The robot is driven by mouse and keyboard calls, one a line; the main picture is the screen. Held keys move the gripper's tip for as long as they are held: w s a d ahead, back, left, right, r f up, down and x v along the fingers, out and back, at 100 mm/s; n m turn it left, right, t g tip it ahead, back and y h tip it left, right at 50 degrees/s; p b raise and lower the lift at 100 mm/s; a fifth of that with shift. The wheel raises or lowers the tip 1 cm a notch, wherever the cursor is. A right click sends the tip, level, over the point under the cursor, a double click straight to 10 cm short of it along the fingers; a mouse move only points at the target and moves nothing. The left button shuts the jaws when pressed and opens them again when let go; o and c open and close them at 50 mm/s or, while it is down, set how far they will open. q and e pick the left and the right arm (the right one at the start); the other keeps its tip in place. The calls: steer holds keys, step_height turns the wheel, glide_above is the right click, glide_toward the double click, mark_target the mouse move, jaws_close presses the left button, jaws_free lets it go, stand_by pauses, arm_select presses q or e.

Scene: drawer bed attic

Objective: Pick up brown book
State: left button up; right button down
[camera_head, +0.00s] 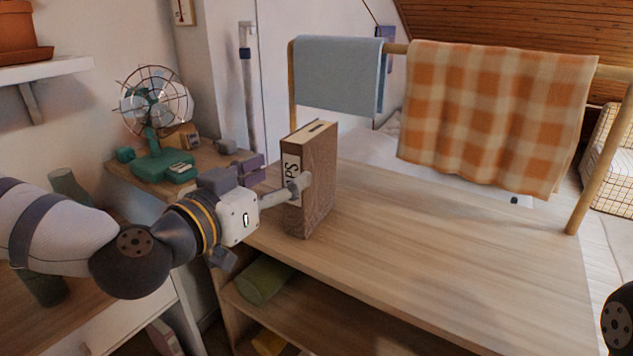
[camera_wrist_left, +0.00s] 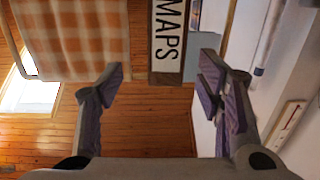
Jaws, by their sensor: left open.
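The brown book (camera_head: 318,190) stands upright on the wooden table, its spine with black letters on a pale label facing my left gripper. My left gripper (camera_head: 276,178) is open at the book's spine side. One finger shows in front of the book's near cover; the other is to the left of the book, partly hidden by the gripper. In the left wrist view the book's spine (camera_wrist_left: 170,40), reading "MAPS", lies between the open fingers (camera_wrist_left: 162,82), with gaps on both sides. I see no finger contact. My right gripper is out of view.
The wooden table (camera_head: 440,250) is clear right of the book. A rail behind holds a blue towel (camera_head: 338,75) and an orange checked cloth (camera_head: 495,115). A green fan (camera_head: 155,120) stands on a side surface at left. A green cylinder (camera_head: 263,280) lies on the shelf below.

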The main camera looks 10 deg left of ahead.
mark_target(309, 132)
arm_select(q)
steer(key=shift+w+a+r+t, duration=0.2)
steer(key=shift+a+r, duration=0.1)
steer(key=shift+r, duration=0.35)
steer(key=shift+w+a+r+t, duration=0.15)
steer(key=shift+a+r+t, duration=0.1)
steer(key=shift+r, duration=0.35)
steer(key=shift+w+d+r, duration=0.1)
steer(key=shift+w, duration=0.6)
steer(key=x, duration=0.3)
steer(key=b+x, duration=0.1)
steer(key=x, duration=0.6)
steer(key=shift+w+d+b, duration=0.25)
steer(key=shift+d+b, duration=0.1)
steer(key=shift+d, duration=0.05)
steer(key=shift+r, duration=0.1)
steer(key=shift+c, duration=0.2)
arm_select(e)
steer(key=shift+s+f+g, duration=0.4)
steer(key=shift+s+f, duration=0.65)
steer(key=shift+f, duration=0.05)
arm_select(q)
jaws_close()
